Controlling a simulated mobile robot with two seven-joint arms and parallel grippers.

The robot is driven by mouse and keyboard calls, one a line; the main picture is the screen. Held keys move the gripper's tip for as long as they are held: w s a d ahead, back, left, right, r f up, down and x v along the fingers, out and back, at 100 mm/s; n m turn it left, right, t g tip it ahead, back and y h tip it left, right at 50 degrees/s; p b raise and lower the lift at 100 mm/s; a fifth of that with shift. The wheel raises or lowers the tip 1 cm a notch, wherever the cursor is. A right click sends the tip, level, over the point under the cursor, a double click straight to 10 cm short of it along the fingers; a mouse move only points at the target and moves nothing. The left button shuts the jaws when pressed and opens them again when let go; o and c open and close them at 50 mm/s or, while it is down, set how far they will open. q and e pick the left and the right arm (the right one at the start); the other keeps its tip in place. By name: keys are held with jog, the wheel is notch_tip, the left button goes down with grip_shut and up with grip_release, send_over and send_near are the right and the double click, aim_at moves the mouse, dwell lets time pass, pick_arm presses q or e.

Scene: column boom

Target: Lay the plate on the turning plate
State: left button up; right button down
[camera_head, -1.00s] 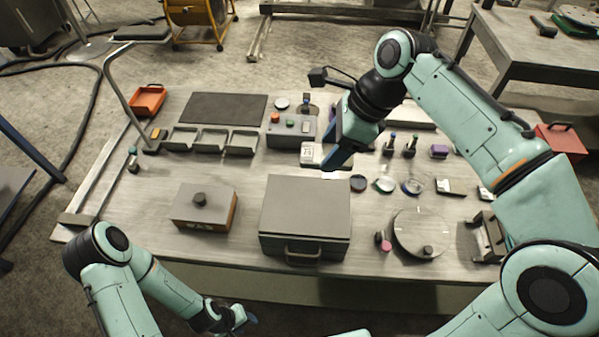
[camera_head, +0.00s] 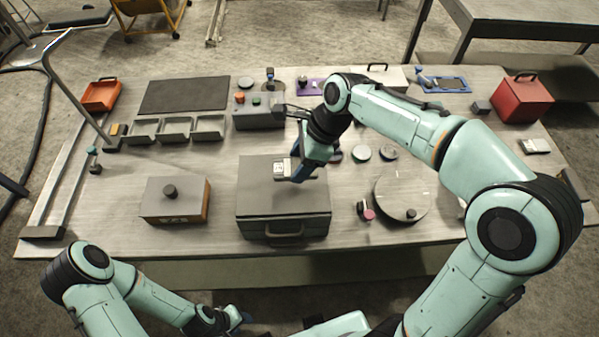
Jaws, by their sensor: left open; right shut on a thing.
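The turning plate (camera_head: 391,204), a pale grey round disc with a small dark knob near its front edge, lies at the right front of the table. My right gripper (camera_head: 290,174) is over the lid of the grey case, left of the disc. It is shut on a small pale plate (camera_head: 282,168) with dark marks, partly hidden by the fingers. The plate appears above the lid; the exact gap cannot be told. My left gripper (camera_head: 238,318) is open and low in front of the table, away from both.
The grey case (camera_head: 283,205) stands at the front middle, and a box with a black knob (camera_head: 175,200) to its left. A pink-ended knob (camera_head: 366,211) sits beside the disc. Small round pieces (camera_head: 361,153) lie behind it. A red toolbox (camera_head: 520,97) is at the back right.

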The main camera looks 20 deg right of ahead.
jog(key=shift+f+b, duration=0.3)
jog(key=shift+f, duration=1.85)
jog(key=shift+w+f, duration=0.1)
jog(key=shift+c, duration=1.4)
grip_release()
jog(key=shift+f, duration=0.1)
